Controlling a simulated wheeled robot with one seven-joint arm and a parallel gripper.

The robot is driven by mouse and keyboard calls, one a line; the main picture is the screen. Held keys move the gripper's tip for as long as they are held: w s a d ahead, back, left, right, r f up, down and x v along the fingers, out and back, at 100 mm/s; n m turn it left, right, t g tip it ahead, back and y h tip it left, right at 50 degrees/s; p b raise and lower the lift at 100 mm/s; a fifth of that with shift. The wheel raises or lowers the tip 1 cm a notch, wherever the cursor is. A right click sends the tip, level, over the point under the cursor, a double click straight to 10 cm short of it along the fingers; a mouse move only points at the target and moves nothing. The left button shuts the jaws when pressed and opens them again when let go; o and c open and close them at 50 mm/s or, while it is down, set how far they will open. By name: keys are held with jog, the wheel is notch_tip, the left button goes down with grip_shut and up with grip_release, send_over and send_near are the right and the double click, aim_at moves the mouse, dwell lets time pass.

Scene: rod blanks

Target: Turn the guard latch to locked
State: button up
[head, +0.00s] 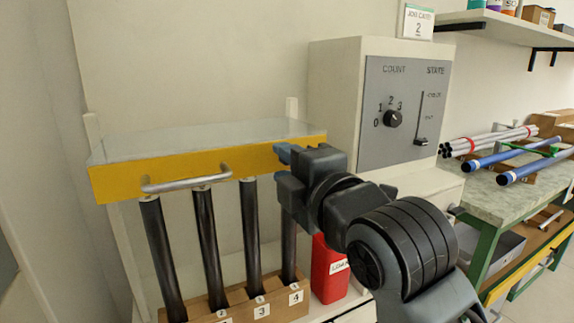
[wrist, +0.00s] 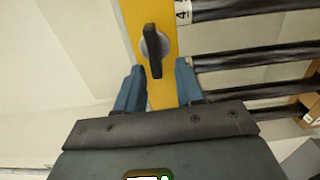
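The guard is a yellow bar (head: 215,165) with a clear top and a grey handle (head: 187,178), above the black rods. In the wrist view the guard latch (wrist: 152,50) is a dark elongated knob on a round grey base, on the yellow bar (wrist: 134,12). The knob lies roughly along the bar's length. My gripper (wrist: 158,78) is open, its two blue fingers on either side of the bar, close to the knob's lower end, with nothing held. In the head view my gripper (head: 284,160) is at the bar's right end and hides the latch.
Black rods (head: 207,240) stand in a numbered wooden rack (head: 262,307) below the guard. A red container (head: 328,270) stands to its right. A grey control panel (head: 400,110) with a count dial and state slider is behind. A bench (head: 490,185) with pipes is at right.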

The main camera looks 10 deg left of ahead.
jog(key=v, duration=0.7)
jog(key=shift+s+d, duration=0.15)
jog(key=shift+s, duration=0.1)
jog(key=s+d+f+m+t+h+p, duration=0.2)
jog(key=s+d+f+m+h+p, duration=0.35)
jog(key=s+d+f+m, duration=0.85)
jog(key=s+d+m+g+h+p, duration=0.1)
jog(key=s+d+m, duration=0.3)
jog(key=s, duration=0.8)
jog(key=s+d+f+m+g+h+p, duration=0.1)
jog(key=s+d+m+h+p, duration=0.2)
jog(key=s, duration=0.9)
jog(key=d+m, duration=0.2)
jog(key=m, duration=0.2)
jog(key=shift+s, duration=0.2)
